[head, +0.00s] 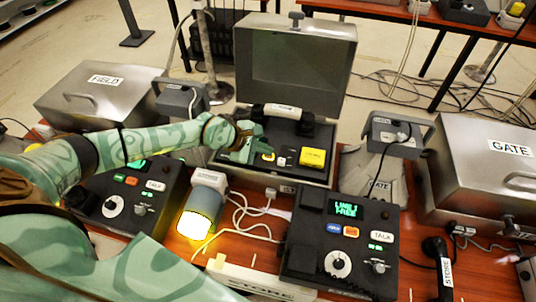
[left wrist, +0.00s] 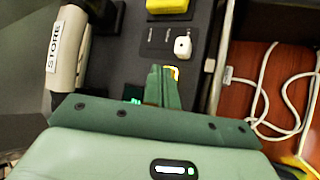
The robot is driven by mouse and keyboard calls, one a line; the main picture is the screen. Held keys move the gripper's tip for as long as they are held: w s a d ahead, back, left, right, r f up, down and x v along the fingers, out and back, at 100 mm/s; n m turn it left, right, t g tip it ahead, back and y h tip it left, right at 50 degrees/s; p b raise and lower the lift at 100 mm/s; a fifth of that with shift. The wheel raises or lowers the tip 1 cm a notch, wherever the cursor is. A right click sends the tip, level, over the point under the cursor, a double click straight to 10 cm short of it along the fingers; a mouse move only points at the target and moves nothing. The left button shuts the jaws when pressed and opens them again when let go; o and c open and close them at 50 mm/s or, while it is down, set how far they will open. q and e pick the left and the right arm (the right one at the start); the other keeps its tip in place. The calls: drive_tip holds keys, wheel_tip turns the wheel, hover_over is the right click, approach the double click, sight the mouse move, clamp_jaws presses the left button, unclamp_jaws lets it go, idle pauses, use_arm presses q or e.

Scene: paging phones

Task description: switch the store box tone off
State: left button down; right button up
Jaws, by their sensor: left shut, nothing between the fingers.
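The store box stands open at the centre of the head view, its grey lid (head: 300,62) raised and its dark panel (head: 285,140) exposed. A pale handset (head: 283,110) lies at the back of the panel; its STORE label shows in the left wrist view (left wrist: 54,45). The panel carries a yellow block (head: 313,158), a small white knob (head: 281,161) and a small yellow part (head: 268,157). My left gripper (head: 238,156) is shut and empty over the panel's left part. In the left wrist view its fingertips (left wrist: 164,72) partly cover the yellow part (left wrist: 174,72). My right gripper is out of view.
A closed FIELD box (head: 100,95) stands left and a closed GATE box (head: 490,150) right. A desk unit reading "LINE 1 FREE" (head: 338,240) sits front right, another (head: 130,195) front left. A lit lamp (head: 200,212) and white cable (head: 245,215) lie between them.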

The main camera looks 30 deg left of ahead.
sight(265, 156)
use_arm(q)
drive_tip(key=shift+f, duration=0.45)
drive_tip(key=shift+r, duration=0.5)
wheel_tip(265, 156, up, 6)
drive_tip(key=p, duration=0.5)
drive_tip(key=shift+r, duration=0.1)
